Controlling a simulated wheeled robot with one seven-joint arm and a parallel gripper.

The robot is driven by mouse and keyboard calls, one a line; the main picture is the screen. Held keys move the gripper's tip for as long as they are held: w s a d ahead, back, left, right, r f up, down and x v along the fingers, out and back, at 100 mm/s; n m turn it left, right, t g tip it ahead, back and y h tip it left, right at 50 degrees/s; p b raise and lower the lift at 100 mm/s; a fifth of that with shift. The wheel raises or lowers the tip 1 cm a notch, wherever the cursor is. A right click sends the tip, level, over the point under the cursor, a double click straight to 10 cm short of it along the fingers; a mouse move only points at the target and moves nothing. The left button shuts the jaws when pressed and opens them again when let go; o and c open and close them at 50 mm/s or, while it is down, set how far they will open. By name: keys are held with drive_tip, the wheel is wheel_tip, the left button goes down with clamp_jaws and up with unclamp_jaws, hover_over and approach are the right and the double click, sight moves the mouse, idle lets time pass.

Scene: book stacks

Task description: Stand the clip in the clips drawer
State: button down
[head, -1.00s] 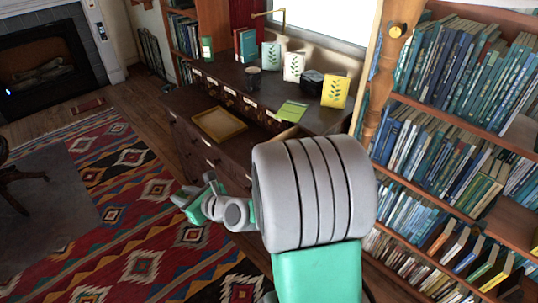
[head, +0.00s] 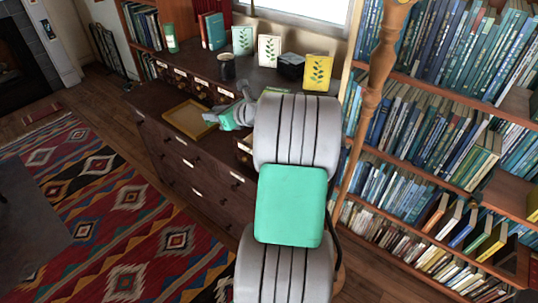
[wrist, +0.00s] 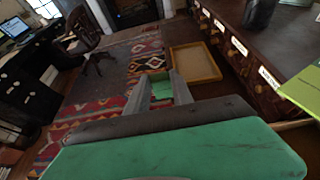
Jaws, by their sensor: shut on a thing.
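My gripper (wrist: 160,92) is shut on a small green piece (wrist: 161,88), seen between its two grey fingers in the wrist view; it appears to be the clip. Most of the piece is hidden by the fingers. In the head view my gripper is over the desk front near the yellow tray, partly hidden by my arm. A row of small labelled drawers (wrist: 239,46) runs along the desk. I cannot read the labels to tell which is the clips drawer. A pale wooden edge (wrist: 291,124) at the right may be an open drawer.
The yellow-rimmed tray (head: 187,131) lies on the lower desk top. A lime green book or card (wrist: 302,93) lies on the upper top. A dark cup (head: 227,68), a black box (head: 291,67) and a yellow book (head: 317,72) stand behind. A bookcase (head: 440,160) is at right.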

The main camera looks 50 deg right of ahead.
drive_tip(key=s+d+f, duration=0.3)
drive_tip(key=f, duration=0.1)
drive_tip(key=s+d+f+b, duration=0.1)
drive_tip(key=s+d+f, duration=0.2)
drive_tip(key=s+f, duration=0.1)
drive_tip(key=s+d+f, duration=0.3)
drive_tip(key=s+f, duration=0.1)
drive_tip(key=shift+s+d+f, duration=0.2)
drive_tip(key=shift+d+f, duration=0.1)
drive_tip(key=shift+d, duration=0.1)
drive_tip(key=shift+f, duration=0.2)
drive_tip(key=shift+f, duration=0.45)
drive_tip(key=c, duration=1.4)
unclamp_jaws()
